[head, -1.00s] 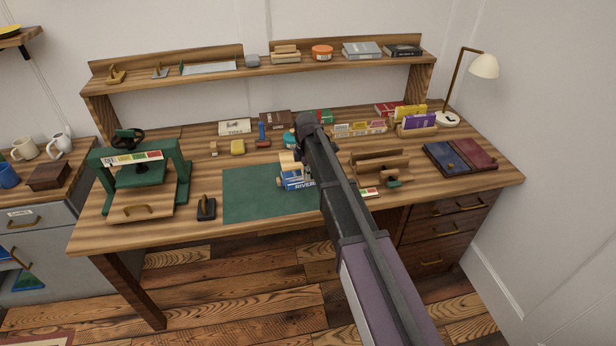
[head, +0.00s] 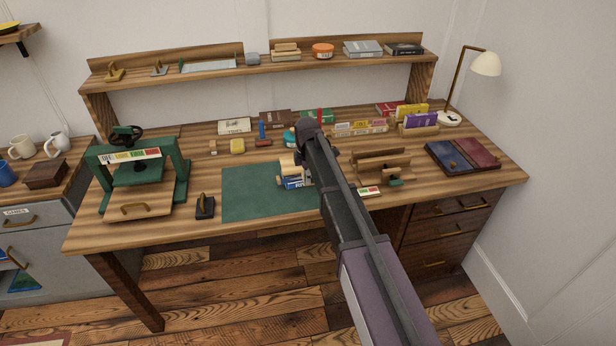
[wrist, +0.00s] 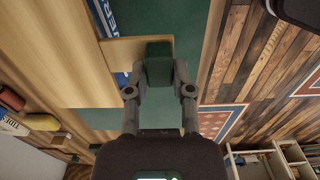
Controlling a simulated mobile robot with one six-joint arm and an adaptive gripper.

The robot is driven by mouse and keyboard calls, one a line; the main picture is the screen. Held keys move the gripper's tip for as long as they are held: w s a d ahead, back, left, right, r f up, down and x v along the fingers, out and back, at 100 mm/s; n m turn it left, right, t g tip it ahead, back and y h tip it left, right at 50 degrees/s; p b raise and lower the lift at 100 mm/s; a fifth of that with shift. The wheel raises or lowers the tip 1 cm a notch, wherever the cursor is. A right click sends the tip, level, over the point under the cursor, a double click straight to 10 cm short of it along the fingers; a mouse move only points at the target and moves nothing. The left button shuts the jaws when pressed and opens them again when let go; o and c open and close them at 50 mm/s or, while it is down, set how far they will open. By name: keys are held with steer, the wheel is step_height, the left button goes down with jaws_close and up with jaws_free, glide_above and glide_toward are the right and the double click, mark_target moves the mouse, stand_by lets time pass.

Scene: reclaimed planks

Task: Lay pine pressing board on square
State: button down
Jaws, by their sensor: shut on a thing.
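A pale pine board (wrist: 120,50), which I take to be the pressing board, lies across the wrist view with a dark green block (wrist: 159,63) at its end. My gripper (wrist: 159,88) is shut on that green block, which looks like the board's grip. In the head view the pale wood (head: 288,162) shows just left of my gripper (head: 309,168), over a blue lettered book (head: 294,184) on the green mat (head: 250,192). The book (wrist: 106,14) also shows partly in the wrist view. Whether board and book touch is unclear. My arm hides the mat's right side.
A green press (head: 138,172) stands left, with a dark-handled block (head: 205,206) beside the mat. A wooden rack (head: 380,165) stands close right of my arm. Small tools and books line the back under the shelf (head: 225,71). The mat's left part is clear.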

steer(key=shift+f+b, duration=1.45)
steer(key=shift+f, duration=0.25)
steer(key=shift+f, duration=0.2)
steer(key=shift+c, duration=2.1)
jaws_free()
